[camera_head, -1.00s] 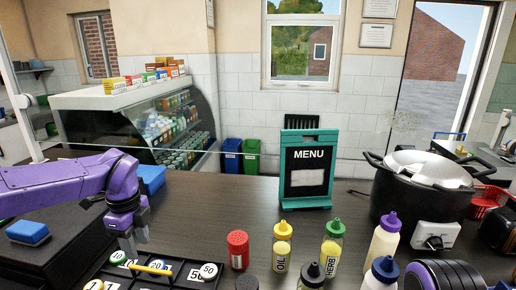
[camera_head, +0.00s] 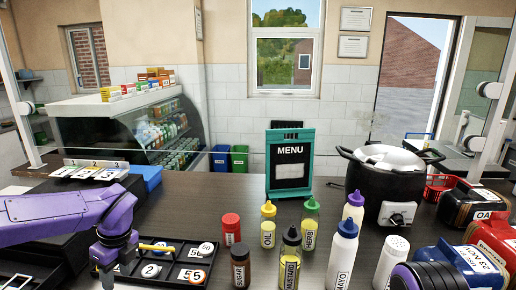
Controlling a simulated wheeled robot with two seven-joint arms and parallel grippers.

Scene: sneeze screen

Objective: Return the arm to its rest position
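My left arm comes in from the left. Its gripper (camera_head: 108,274) points down over the left part of the black tray (camera_head: 168,284). Whether its fingers are apart is too small to tell, and I see nothing clearly held in it. A yellow bar (camera_head: 157,247) lies across the tray to the right of the gripper, among round numbered discs such as a white one (camera_head: 207,248). Part of my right arm shows at the bottom right edge; its gripper is out of view.
A red shaker (camera_head: 231,229), oil bottle (camera_head: 268,226), mustard bottle (camera_head: 290,262) and mayo bottle (camera_head: 342,258) stand on the counter. A menu stand (camera_head: 290,164) and a black pot (camera_head: 388,187) are behind. A numbered rack (camera_head: 93,172) is beyond my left arm.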

